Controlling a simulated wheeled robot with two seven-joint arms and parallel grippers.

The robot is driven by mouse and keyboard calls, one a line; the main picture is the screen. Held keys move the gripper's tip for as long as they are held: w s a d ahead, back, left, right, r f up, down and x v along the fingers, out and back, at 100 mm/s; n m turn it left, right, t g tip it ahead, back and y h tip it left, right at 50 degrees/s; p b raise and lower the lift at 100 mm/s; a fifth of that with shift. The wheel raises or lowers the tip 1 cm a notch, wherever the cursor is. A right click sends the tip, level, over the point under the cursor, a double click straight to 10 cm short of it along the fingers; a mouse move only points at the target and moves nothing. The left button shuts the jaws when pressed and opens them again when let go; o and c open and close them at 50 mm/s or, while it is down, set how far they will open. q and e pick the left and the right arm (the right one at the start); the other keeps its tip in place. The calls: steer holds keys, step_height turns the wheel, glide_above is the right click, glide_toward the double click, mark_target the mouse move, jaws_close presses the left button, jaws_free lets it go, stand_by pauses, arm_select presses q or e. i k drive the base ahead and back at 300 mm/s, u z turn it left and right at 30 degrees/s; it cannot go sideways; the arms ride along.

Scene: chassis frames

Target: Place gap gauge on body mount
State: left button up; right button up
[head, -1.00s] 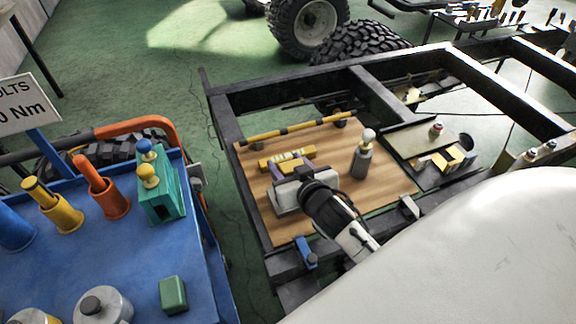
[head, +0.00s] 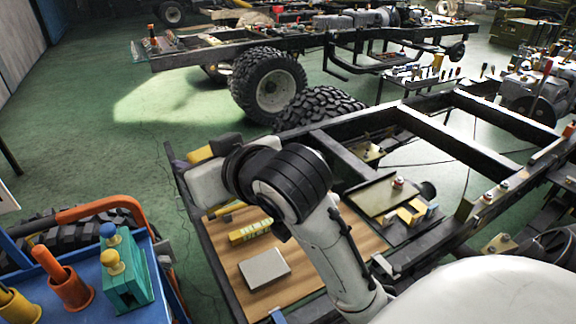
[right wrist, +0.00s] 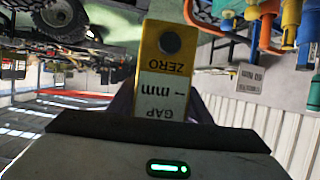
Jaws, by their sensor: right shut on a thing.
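I cannot pick out the body mount for certain; my right arm covers part of the frame. My left gripper is not in view.
A wooden board (head: 222,262) on the frame bears a yellow lettered block (head: 250,231) and a grey plate (head: 265,270). A blue cart (head: 70,312) with coloured holders stands at left. Green floor lies between.

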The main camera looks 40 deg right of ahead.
mark_target(372, 199)
steer(key=k, duration=0.5)
steer(key=u, duration=2)
steer(key=k, duration=1.25)
steer(key=z, duration=1.95)
steer(key=i, duration=0.5)
steer(key=z, duration=0.05)
